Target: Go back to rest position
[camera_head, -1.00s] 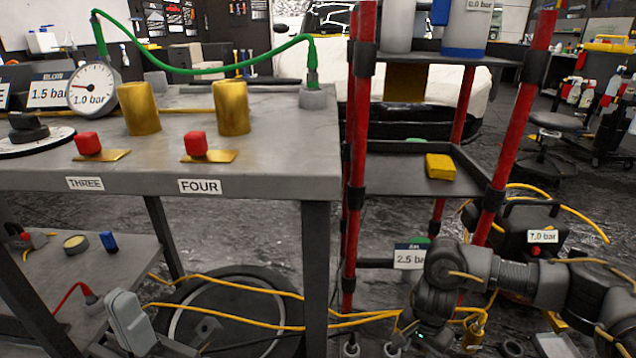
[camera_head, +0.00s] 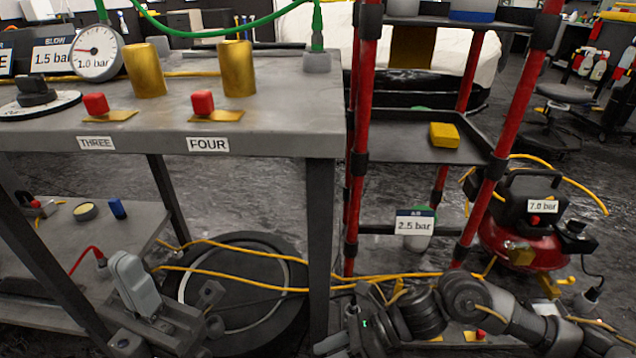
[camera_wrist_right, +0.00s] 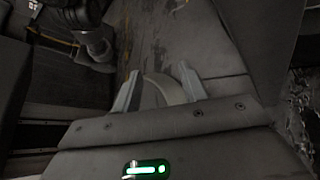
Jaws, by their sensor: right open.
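My left gripper (camera_head: 140,292) is at the lower left in the head view, in front of the lower shelf of the bench. Its jaw opening does not show clearly, and I see nothing in it. My right arm (camera_head: 470,298) comes in from the lower right and lies low in front of the red-post rack. Its gripper (camera_head: 332,343) points left near the bottom edge, close to the bench leg. In the right wrist view the right gripper (camera_wrist_right: 160,82) has its two pale fingers apart. A pale curved shape shows between them; I see nothing gripped.
The grey bench (camera_head: 270,120) holds brass cylinders, red blocks and a gauge (camera_head: 97,52). The rack (camera_head: 358,150) has a yellow block (camera_head: 444,135) on its shelf. A red compressor (camera_head: 522,250) stands at right. Yellow hoses (camera_head: 240,283) cross the floor.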

